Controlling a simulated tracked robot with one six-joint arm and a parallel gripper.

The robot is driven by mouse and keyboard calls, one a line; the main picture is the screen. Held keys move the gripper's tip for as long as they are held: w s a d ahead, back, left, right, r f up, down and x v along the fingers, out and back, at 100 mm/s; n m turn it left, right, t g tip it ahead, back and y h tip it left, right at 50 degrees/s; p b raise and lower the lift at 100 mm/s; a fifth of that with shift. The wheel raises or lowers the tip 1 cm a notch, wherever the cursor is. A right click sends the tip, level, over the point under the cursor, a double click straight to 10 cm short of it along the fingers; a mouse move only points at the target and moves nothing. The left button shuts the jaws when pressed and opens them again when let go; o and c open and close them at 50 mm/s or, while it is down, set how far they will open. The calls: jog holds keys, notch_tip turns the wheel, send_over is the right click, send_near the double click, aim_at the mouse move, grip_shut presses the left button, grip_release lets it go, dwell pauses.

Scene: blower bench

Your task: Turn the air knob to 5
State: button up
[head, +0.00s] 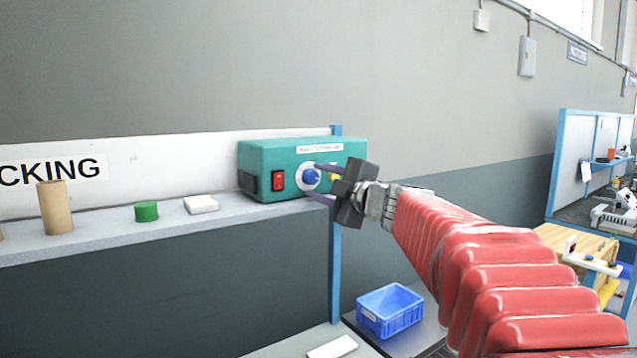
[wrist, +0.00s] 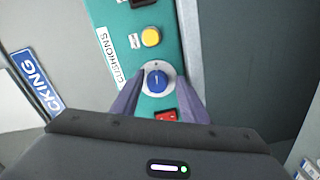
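The air knob (head: 311,177) is a blue knob on a white round dial, on the front of a teal box (head: 270,155). In the wrist view the knob (wrist: 157,81) shows a pale pointer line toward the top of the picture. The dial's numbers are too small to read. My gripper (head: 320,184) is in front of the box face. Its two purple fingers (wrist: 160,95) are spread, one on each side of the dial, with a gap wider than the knob. I see no contact with the knob, though depth is hard to judge.
A red switch (head: 278,181) and a yellow button (wrist: 151,37) flank the knob. On the shelf (head: 180,226) left of the box are a white block (head: 201,204), a green cylinder (head: 146,211) and a cardboard tube (head: 56,207). A blue bin (head: 390,310) sits below.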

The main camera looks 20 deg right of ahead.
jog(key=shift+o, duration=0.2)
jog(key=shift+r, duration=0.1)
jog(key=shift+s, duration=0.1)
jog(key=shift+s+r, duration=0.1)
jog(key=shift+s, duration=0.4)
jog(key=s+d, duration=0.2)
jog(key=s, duration=1)
jog(key=shift+s+d, duration=0.2)
jog(key=shift+d, duration=0.1)
